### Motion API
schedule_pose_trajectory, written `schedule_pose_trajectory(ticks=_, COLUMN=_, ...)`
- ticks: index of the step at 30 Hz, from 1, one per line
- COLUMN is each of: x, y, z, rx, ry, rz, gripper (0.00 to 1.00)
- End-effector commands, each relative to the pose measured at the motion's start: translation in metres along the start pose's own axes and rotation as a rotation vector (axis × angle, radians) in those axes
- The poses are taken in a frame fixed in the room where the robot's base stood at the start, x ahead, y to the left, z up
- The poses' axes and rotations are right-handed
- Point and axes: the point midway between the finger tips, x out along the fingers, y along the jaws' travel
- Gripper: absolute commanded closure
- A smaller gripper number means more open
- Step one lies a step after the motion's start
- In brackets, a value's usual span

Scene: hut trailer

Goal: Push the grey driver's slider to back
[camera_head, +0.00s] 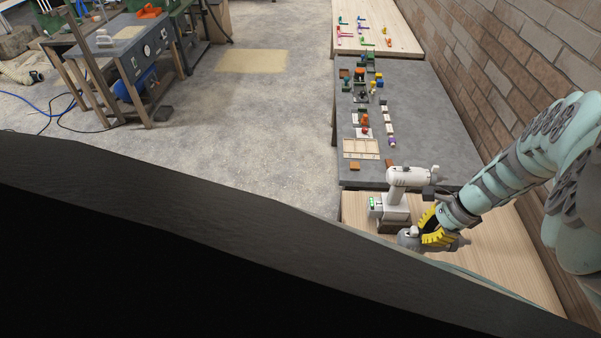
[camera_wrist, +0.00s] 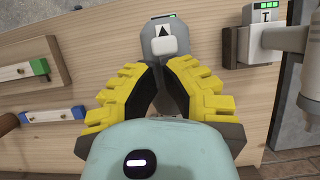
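The grey driver (camera_wrist: 146,52) lies at the top middle of the wrist view. A white slider (camera_wrist: 164,46) with a black arrow pointing up the picture shows on it. My gripper (camera_wrist: 166,68) has yellow-edged fingers closed in on both sides of the grey body, just below the slider. Part of the body is hidden between the fingers. In the head view, the grey driver (camera_head: 408,238) shows at the left of my gripper (camera_head: 430,228), low over the wooden table, with its far part hidden.
Blocks with green and blue ends (camera_wrist: 38,67) lie left on the wooden table (camera_head: 500,250). A grey table (camera_head: 420,120) with small parts and a brick wall (camera_head: 500,60) lie beyond.

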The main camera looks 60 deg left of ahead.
Motion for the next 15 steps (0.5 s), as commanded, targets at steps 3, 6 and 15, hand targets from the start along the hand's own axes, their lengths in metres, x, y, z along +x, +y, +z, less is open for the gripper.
schedule_pose_trajectory(ticks=3, x=0.000, y=0.000, z=-0.011, rx=0.003, ry=0.001, rz=-0.002, gripper=1.00)
schedule_pose_trajectory(ticks=6, x=-0.003, y=0.000, z=-0.026, rx=0.003, ry=0.002, rz=-0.003, gripper=1.00)
schedule_pose_trajectory(ticks=15, x=-0.032, y=-0.001, z=-0.036, rx=0.000, ry=0.002, rz=-0.003, gripper=1.00)
